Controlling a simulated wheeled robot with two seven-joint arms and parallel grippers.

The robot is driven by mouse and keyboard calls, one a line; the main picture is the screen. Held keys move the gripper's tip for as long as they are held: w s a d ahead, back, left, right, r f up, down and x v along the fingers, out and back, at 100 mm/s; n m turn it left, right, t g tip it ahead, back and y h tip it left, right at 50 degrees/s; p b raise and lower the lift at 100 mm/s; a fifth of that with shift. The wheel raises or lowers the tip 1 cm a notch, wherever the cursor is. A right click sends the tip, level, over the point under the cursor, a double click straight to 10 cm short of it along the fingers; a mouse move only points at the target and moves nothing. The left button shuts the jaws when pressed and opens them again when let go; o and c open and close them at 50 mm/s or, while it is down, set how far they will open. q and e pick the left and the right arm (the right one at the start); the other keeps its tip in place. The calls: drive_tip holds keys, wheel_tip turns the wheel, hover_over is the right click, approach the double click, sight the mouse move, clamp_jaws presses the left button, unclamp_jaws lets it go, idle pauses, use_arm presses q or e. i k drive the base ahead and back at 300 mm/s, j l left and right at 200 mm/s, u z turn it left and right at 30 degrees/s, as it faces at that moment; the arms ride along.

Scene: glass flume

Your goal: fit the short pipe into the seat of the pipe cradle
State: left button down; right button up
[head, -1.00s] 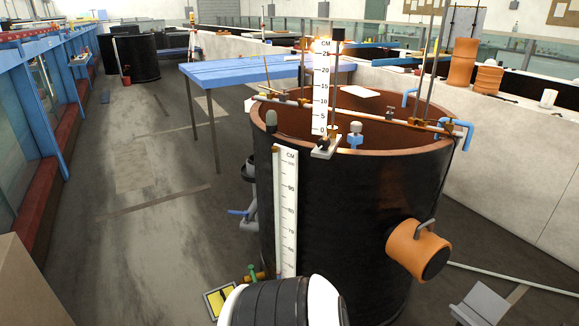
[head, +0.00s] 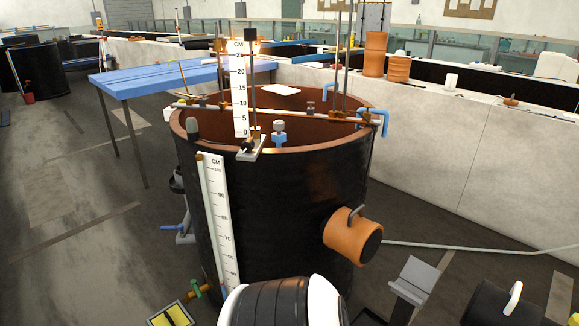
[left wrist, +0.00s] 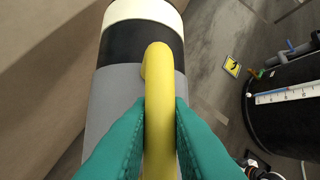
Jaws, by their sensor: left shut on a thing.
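The short pipe (left wrist: 112,95), as I take it, is a grey cylinder with a black band, a white end and a yellow arched handle (left wrist: 160,110). It shows in the left wrist view only. My left gripper (left wrist: 160,122), with teal fingers, is shut on the handle, one finger on each side. The pipe's near part is hidden behind the fingers. A grey angled plate on a dark support (head: 416,276) stands low at the right in the head view. It may be part of the pipe cradle, but I cannot tell; no seat shows clearly. My right gripper is not in view.
A large black round tank (head: 285,215) with a white scale fills the middle. An orange cylinder with a handle (head: 348,232) sticks out from its side. A black cylinder with a white handle (head: 495,305) lies lower right. A yellow sign (head: 171,315) lies near the tank's foot.

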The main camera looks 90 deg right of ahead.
sight(417, 280)
drive_tip(key=z, duration=3.15)
drive_tip(key=i+z, duration=0.15)
drive_tip(key=z, duration=0.25)
drive_tip(key=i+j+z, duration=0.1)
drive_tip(key=z, duration=0.25)
drive_tip(key=i+j+z, duration=0.1)
drive_tip(key=z, duration=0.3)
drive_tip(key=k+j, duration=0.05)
